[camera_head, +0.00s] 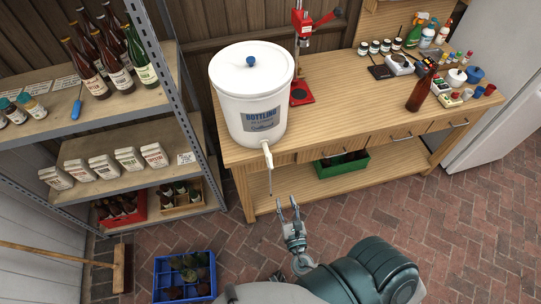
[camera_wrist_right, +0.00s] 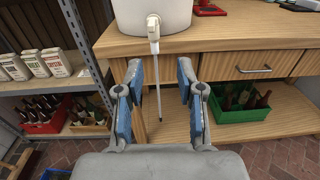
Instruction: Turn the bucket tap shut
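The white bottling bucket (camera_head: 249,95) stands on the left end of the wooden bench, with a lid and a blue knob. Its tap (camera_head: 266,150) sticks out at the front low edge, with a thin wand hanging down from it. The tap also shows in the right wrist view (camera_wrist_right: 153,28), the wand below it. My right gripper (camera_head: 288,207) is below and in front of the tap, apart from it. In the right wrist view its blue-padded fingers (camera_wrist_right: 161,80) are spread, with nothing held. My left gripper is not in view.
The wooden bench (camera_head: 340,90) has a red capper (camera_head: 302,92) and a brown bottle (camera_head: 420,92) on it. A green crate (camera_head: 341,164) sits on its lower shelf. A metal shelf rack (camera_head: 177,75) stands left. A blue crate (camera_head: 184,276) is on the brick floor.

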